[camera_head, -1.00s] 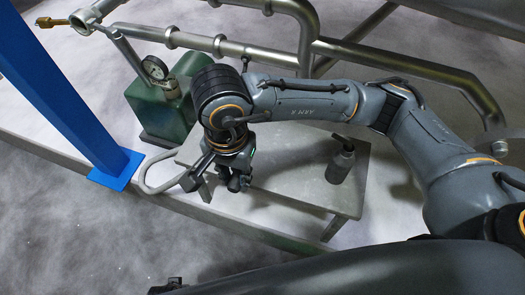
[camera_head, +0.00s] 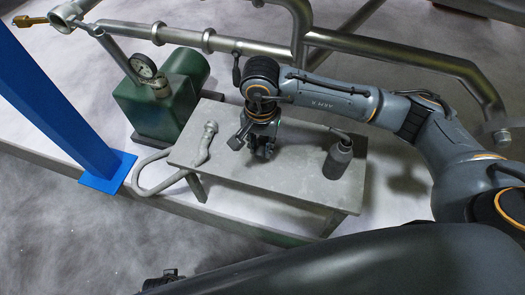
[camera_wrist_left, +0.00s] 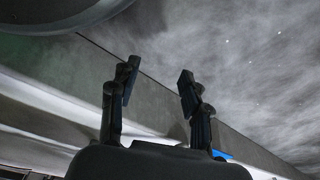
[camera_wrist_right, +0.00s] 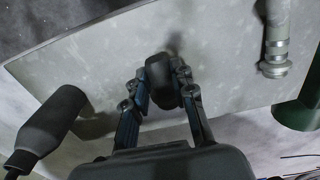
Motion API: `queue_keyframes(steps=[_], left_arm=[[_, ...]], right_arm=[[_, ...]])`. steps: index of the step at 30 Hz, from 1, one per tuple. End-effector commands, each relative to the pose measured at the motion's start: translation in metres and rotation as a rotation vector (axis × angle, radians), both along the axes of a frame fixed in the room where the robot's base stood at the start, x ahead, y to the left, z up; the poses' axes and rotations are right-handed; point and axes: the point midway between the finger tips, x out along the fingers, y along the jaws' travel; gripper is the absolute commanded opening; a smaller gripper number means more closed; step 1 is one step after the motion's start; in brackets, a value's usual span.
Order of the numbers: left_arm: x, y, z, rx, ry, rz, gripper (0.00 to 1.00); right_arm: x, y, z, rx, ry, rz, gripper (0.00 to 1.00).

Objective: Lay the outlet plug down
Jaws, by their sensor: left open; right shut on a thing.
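My right gripper (camera_head: 262,156) is over the middle of the grey bench (camera_head: 285,190), pointing down. In the right wrist view its fingers (camera_wrist_right: 164,92) are closed on a dark, rounded plug (camera_wrist_right: 162,72). A shadow lies on the bench just beyond the plug; I cannot tell if it touches the surface. In the head view the plug is mostly hidden by the fingers. My left gripper (camera_wrist_left: 157,85) is open and empty, with a grey ledge and the floor behind it; only a dark bit of it shows at the bottom of the head view.
A grey hose end with a metal coupling (camera_head: 206,140) lies on the bench's left part; it also shows in the right wrist view (camera_wrist_right: 276,45). A green pump with gauge (camera_head: 160,100), blue post (camera_head: 62,100) and pipes surround the bench.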

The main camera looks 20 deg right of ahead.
Motion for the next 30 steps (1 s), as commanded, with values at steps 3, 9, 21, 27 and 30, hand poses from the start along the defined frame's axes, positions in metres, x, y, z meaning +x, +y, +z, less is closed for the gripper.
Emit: queue_keyframes(steps=[3,9,21,27,30], left_arm=[[-0.001,0.001,-0.001,0.002,0.005,0.0,0.47],[0.005,0.0,0.005,0.0,-0.007,0.001,0.47],[0.0,0.0,0.004,0.002,0.005,0.001,0.47],[0.0,-0.001,0.01,-0.001,0.004,0.002,0.47],[0.005,-0.002,0.015,-0.002,-0.004,0.002,0.47]], right_arm=[[0.004,-0.005,-0.007,0.0,0.0,-0.002,0.0],[0.005,-0.006,-0.036,0.001,0.003,0.0,0.0],[0.006,-0.006,-0.041,0.001,-0.001,0.0,0.0],[0.006,-0.006,-0.042,0.0,-0.001,0.0,0.0],[0.006,-0.006,-0.043,0.0,-0.001,0.0,0.27]])
